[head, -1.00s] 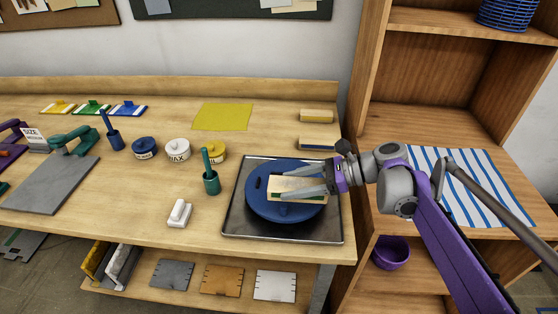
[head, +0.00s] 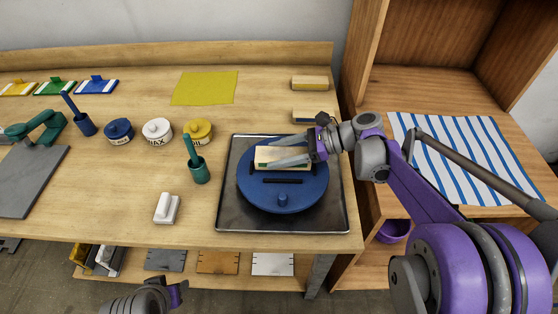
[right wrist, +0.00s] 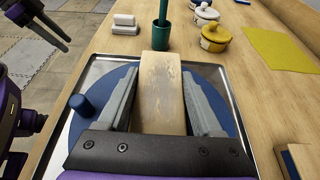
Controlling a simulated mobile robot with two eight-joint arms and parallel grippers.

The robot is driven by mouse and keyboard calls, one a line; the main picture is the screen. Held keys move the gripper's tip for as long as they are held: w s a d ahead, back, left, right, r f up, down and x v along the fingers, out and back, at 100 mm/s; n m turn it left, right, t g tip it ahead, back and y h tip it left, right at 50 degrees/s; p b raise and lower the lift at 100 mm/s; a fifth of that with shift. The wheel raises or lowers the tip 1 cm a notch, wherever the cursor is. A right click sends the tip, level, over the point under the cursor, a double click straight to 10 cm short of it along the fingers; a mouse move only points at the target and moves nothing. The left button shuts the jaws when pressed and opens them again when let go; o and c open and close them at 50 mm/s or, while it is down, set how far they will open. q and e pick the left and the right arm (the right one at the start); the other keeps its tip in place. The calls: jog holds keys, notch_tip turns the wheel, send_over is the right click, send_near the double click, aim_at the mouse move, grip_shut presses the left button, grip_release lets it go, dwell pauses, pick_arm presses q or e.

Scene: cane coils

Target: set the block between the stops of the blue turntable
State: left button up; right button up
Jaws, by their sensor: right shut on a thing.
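The wooden block (head: 283,153) is pale, with a green strip low on its near side. My right gripper (head: 290,160) is shut on it, over the back half of the blue turntable (head: 305,195). The block (right wrist: 160,85) fills the space between the fingers in the right wrist view. I cannot tell whether the block touches the turntable.
The turntable stands in a metal tray (head: 228,215). A green cup (head: 200,171) and white block (head: 167,208) are to its left. Two wooden blocks, one yellow-striped (head: 310,83) and one blue-striped (head: 310,115), lie behind. Several lidded pots, including a yellow one (head: 198,132), stand back left.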

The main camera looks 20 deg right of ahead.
jog(key=shift+f, duration=1.5)
jog(key=shift+f, duration=0.1)
jog(key=o, duration=1.5)
jog(key=shift+c, duration=0.2)
jog(key=shift+r, duration=0.2)
jog(key=v, duration=1.2)
